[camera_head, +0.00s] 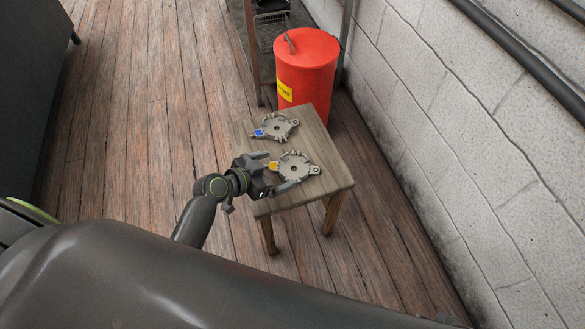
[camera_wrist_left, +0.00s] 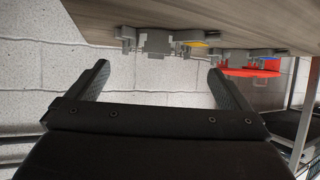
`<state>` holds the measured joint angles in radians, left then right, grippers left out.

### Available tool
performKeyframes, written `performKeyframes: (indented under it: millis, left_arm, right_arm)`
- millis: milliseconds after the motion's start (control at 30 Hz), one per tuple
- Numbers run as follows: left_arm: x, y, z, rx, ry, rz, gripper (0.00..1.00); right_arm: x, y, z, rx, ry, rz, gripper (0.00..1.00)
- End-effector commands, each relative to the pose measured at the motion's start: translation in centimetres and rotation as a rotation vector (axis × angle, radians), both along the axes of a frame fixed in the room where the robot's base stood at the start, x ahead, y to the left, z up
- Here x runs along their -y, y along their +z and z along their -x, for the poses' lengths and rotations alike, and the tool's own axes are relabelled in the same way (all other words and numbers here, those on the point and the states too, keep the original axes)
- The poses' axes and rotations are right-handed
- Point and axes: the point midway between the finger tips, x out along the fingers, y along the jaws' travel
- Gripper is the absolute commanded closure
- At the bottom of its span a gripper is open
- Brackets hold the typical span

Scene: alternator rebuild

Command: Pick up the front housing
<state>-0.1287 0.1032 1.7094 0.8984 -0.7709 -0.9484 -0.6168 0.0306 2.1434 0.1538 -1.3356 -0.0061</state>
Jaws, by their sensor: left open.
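Two grey metal housings with round bodies and lugs lie flat on a small wooden stool (camera_head: 325,150). The nearer housing (camera_head: 297,167) has an orange-yellow tag on its left side. The farther housing (camera_head: 279,127) has a blue tag. I cannot tell from the pictures which is the front housing. My left gripper (camera_head: 283,172) is open and empty at the stool's left front edge, its fingers spread beside the nearer housing. In the left wrist view, which is upside down, the nearer housing (camera_wrist_left: 155,42) shows beyond the open fingers (camera_wrist_left: 159,69). My right gripper is not in view.
A red drum (camera_head: 307,75) with a yellow label stands right behind the stool. A shelf rack with a wire basket (camera_head: 270,30) is farther back. A white block wall (camera_head: 470,120) runs along the right. The plank floor left of the stool is clear.

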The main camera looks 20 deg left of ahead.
Motion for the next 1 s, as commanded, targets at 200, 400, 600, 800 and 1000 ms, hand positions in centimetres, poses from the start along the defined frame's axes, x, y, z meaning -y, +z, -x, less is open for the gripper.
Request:
performKeyframes:
  millis: [200,400,600,800,1000]
  left_arm:
    - [1.5,-1.1,-1.5,0.000,0.000,0.002,0.00]
    - [2.8,-2.4,-3.4,-0.001,0.001,-0.001,0.00]
    - [3.0,-2.5,-3.7,-0.001,0.001,-0.001,0.00]
    - [3.0,-2.5,-3.7,-0.001,0.001,-0.001,0.13]
    - [3.0,-2.5,-3.7,-0.001,0.001,-0.001,0.39]
  right_arm:
    - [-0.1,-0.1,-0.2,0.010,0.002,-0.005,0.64]
    - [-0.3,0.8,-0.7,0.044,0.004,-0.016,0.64]
    - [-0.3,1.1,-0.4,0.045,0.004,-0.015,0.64]
    - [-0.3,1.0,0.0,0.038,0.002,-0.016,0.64]
    - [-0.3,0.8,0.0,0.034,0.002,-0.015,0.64]
